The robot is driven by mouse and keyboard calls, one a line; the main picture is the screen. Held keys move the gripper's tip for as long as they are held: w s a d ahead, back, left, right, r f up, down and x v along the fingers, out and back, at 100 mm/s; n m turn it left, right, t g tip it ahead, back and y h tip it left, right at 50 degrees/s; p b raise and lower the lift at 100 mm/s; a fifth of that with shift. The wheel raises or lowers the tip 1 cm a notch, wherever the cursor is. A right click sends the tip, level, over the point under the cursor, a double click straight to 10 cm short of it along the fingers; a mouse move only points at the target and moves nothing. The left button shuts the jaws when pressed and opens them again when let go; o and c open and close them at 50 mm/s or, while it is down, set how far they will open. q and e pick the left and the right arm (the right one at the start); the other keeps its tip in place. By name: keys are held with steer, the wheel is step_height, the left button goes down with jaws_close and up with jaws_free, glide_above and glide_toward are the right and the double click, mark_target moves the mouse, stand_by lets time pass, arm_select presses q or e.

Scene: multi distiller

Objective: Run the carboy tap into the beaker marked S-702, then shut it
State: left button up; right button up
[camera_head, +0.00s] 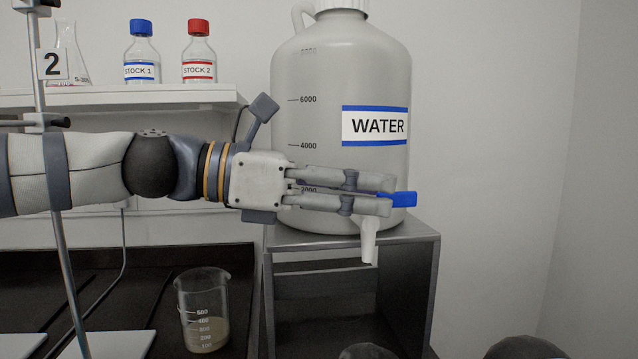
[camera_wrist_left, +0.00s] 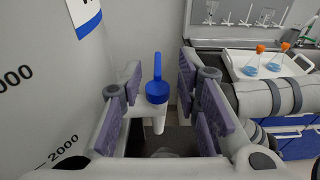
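The white carboy (camera_head: 340,80), labelled WATER, stands on a grey metal stand (camera_head: 345,256). Its tap has a blue handle (camera_head: 404,199) and a pale spout (camera_head: 369,242) pointing down. My left gripper (camera_head: 388,196) reaches across the carboy's front, with its fingertips at the tap. In the left wrist view its fingers (camera_wrist_left: 159,82) are apart, with the blue handle (camera_wrist_left: 157,92) between them and gaps on both sides. A glass beaker (camera_head: 203,308) with some cloudy liquid stands left of the stand, away from the spout; no S-702 mark is readable. My right gripper is not in view.
A shelf (camera_head: 150,98) at upper left holds a blue-capped bottle (camera_head: 141,52), a red-capped bottle (camera_head: 199,52) and a flask (camera_head: 72,58). A metal rod (camera_head: 62,240) rises at left. The left wrist view shows a white tray (camera_wrist_left: 240,68) with orange-capped flasks.

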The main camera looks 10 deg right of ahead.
mark_target(417, 196)
arm_select(q)
steer(key=d, duration=0.4)
steer(key=d+f, duration=0.1)
steer(key=d, duration=0.2)
steer(key=shift+w+f, duration=0.1)
steer(key=shift+w, duration=0.15)
jaws_close()
